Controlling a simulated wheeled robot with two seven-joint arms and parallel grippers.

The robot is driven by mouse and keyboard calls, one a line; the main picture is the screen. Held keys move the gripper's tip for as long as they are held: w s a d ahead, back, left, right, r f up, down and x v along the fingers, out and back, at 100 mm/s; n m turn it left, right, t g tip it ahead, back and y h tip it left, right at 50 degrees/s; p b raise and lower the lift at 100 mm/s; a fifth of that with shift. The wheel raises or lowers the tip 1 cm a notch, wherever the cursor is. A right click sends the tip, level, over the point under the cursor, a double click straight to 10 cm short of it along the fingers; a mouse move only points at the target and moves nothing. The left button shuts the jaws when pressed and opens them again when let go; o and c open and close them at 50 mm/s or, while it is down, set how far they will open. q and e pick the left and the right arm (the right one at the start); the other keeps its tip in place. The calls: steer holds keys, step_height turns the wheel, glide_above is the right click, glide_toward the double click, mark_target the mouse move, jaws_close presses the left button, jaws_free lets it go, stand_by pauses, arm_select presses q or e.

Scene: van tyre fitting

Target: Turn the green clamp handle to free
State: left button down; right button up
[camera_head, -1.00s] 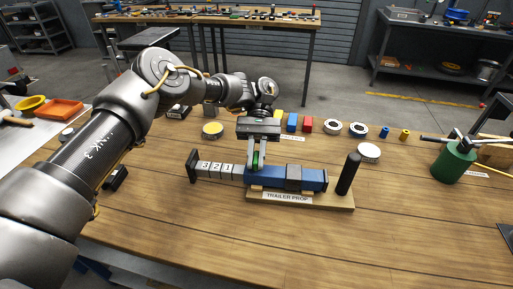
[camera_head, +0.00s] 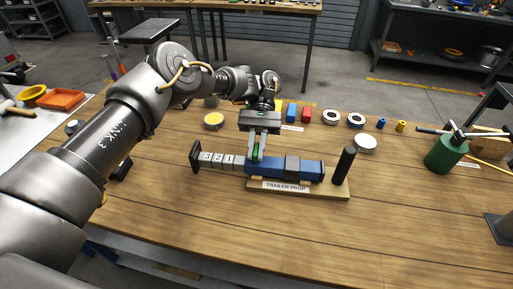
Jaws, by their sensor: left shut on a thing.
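The trailer prop is a blue bar (camera_head: 309,168) on a wooden base (camera_head: 334,188) labelled "TRAILER PROP". Light blocks numbered 3, 2, 1 (camera_head: 219,160) and a dark end plate (camera_head: 195,157) are at its left end. The green clamp handle (camera_head: 256,152) stands at the left part of the blue bar, mostly hidden between the fingers. My left gripper (camera_head: 257,155) points down over the prop and is shut on the green handle. My right gripper is not in view.
A black upright post (camera_head: 344,163) stands at the base's right end. Behind are a red block (camera_head: 306,115), pale rings (camera_head: 330,116) and a yellow-topped tin (camera_head: 213,120). A green pot (camera_head: 446,155) stands at right. The front of the bench is clear.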

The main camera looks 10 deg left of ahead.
arm_select(q)
steer(key=c, duration=1.4)
jaws_free()
steer(key=shift+c, duration=0.2)
steer(key=shift+r, duration=0.1)
